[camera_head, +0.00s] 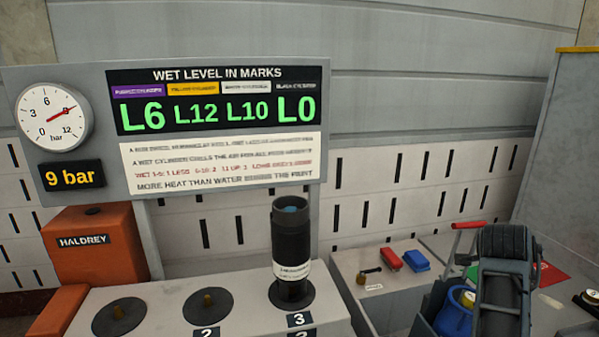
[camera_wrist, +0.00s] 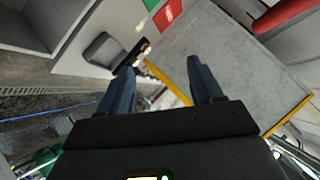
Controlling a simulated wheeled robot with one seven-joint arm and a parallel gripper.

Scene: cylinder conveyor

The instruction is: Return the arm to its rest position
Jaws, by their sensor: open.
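My gripper (camera_wrist: 160,68) shows in the wrist view with its two dark blue-grey fingers spread wide apart. Nothing is between the fingers. Beyond the fingertips is a flat grey surface with yellow edges. I cannot make out my gripper in the head view. A dark cylinder (camera_head: 291,240) with a white label stands upright on the round base marked 3, apart from my gripper.
The orange HALDREY box (camera_head: 95,243) stands at left. A red block (camera_head: 389,260) and a blue block (camera_head: 417,259) lie on the right-hand bench.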

